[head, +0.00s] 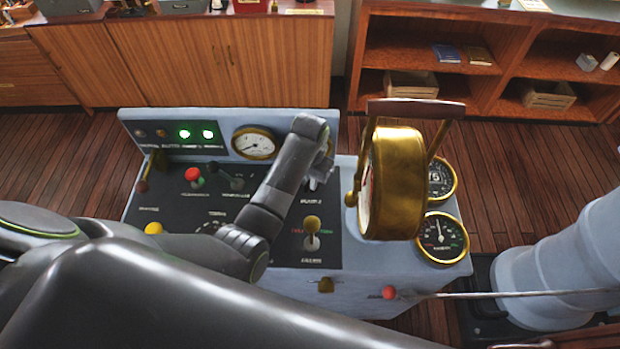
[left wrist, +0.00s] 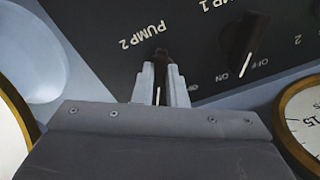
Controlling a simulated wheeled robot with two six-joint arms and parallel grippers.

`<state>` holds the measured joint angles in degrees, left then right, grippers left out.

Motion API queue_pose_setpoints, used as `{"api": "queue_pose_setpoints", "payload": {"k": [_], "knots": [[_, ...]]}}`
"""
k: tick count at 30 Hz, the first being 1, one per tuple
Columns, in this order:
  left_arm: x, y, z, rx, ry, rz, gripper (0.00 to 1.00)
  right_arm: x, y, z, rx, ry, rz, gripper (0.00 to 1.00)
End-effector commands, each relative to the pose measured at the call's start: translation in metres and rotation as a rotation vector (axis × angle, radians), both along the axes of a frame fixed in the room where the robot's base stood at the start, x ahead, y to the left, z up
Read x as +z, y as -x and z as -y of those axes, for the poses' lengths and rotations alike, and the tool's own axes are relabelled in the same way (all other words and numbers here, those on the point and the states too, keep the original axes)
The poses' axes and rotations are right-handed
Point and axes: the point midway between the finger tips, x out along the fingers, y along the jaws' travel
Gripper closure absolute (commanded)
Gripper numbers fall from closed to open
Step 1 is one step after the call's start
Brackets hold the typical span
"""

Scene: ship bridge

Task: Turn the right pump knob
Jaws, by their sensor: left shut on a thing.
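The right pump knob (left wrist: 161,54) is a small black knob beside the label PUMP 2 in the left wrist view. My left gripper (left wrist: 160,76) is shut on it, one grey finger on each side. A white pointer line shows between the fingers; most of the knob is hidden by them. The PUMP 1 knob (left wrist: 250,38), black with a white line, stands apart to the right, with OFF and ON marked by it. In the head view my left gripper (head: 318,180) reaches down to the console panel, and my arm hides the knob. My right gripper is not in view.
A large brass telegraph (head: 398,180) rises close to the right of my gripper. Wooden cabinets (head: 220,65) stand behind.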

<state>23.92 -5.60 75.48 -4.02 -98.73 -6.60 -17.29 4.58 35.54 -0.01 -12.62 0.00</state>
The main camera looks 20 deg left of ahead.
Motion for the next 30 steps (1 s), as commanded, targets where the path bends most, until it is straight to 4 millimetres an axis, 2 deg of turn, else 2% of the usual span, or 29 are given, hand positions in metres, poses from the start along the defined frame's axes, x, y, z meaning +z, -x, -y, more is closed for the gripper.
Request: {"api": "queue_pose_setpoints", "payload": {"k": [11, 30], "knots": [[0.0002, -0.0007, 0.0011, 0.088, 0.001, 0.004, 1.00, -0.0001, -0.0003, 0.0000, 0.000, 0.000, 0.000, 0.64], [0.0005, -0.0016, 0.0056, 0.647, 0.001, 0.005, 1.00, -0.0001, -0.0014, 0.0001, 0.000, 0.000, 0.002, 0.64]]}}
